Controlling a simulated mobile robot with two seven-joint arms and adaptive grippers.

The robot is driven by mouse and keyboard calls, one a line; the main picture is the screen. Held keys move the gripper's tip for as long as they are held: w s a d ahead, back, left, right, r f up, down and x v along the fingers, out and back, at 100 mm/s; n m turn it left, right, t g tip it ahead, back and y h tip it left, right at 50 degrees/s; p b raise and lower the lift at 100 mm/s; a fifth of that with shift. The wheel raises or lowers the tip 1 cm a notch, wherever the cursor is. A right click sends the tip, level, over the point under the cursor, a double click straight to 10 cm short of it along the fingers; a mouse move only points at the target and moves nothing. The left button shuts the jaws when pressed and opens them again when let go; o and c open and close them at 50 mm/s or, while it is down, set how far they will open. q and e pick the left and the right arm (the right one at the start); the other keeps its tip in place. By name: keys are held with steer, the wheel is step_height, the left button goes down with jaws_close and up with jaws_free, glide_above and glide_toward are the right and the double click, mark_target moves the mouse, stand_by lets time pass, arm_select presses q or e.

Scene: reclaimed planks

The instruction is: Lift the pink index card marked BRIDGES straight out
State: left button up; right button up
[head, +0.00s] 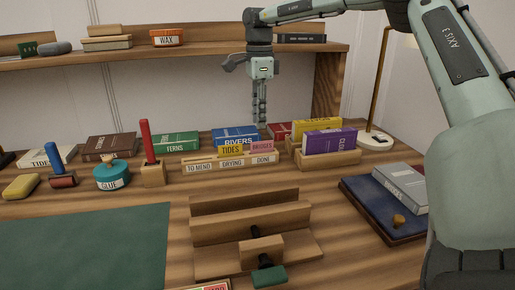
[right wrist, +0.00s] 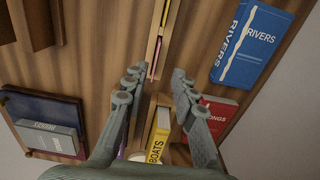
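The pink card marked BRIDGES (head: 262,146) stands upright in the wooden rack (head: 208,168), above the DONE label. A yellow card marked TIDES (head: 231,150) stands left of it, above the DRYING label. My right gripper (head: 259,122) points down above and seemingly a little behind the pink card. In the right wrist view my right gripper (right wrist: 157,76) is open and empty, its fingers on either side of the rack's end. The pink card's thin edge (right wrist: 153,71) shows between the fingertips, apart from both. My left gripper is not in view.
The blue RIVERS book (head: 235,137) lies behind the rack. Yellow and purple books (head: 328,142) stand in a wooden holder close on the right. A red-handled tool (head: 146,143) stands left of the rack. A shelf (head: 190,51) runs behind. A wooden press (head: 250,225) sits in front.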

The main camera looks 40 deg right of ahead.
mark_target(262, 142)
steer(key=f, duration=0.5)
steer(key=s+f, duration=0.1)
steer(key=f, duration=0.1)
steer(key=shift+d+f, duration=0.15)
steer(key=shift+f, duration=0.2)
steer(key=shift+c, duration=0.4)
jaws_close()
